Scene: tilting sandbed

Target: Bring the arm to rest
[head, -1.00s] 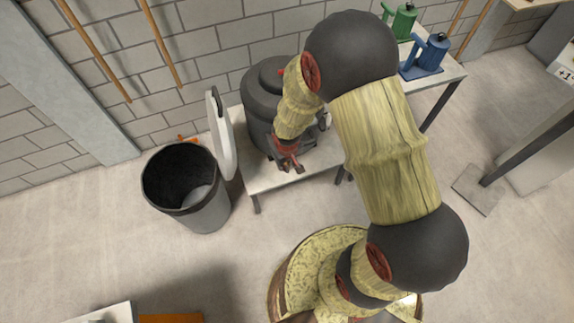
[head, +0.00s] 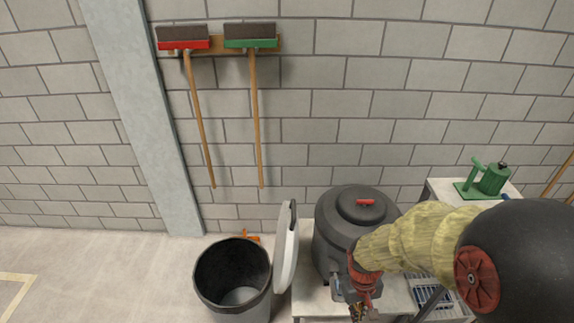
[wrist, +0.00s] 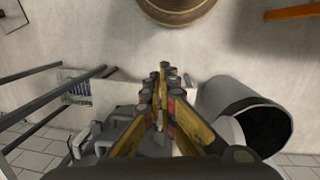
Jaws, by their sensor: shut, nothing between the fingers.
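My gripper (head: 358,311) is at the lower edge of the head view, in front of the dark grey lidded pot (head: 335,235) on the light table. Its fingertips are partly cut off there. In the wrist view my gripper (wrist: 160,75) has its yellow and dark fingers together, with nothing between them. It is apart from the things around it. My arm runs in from the right, with yellow sleeves and a large dark joint.
A black open bin (head: 233,275) stands left of the table, with an upright white lid (head: 287,250) between them. It also shows in the wrist view (wrist: 250,115). A green device (head: 490,179) sits on a table at right. Two brooms hang on the wall.

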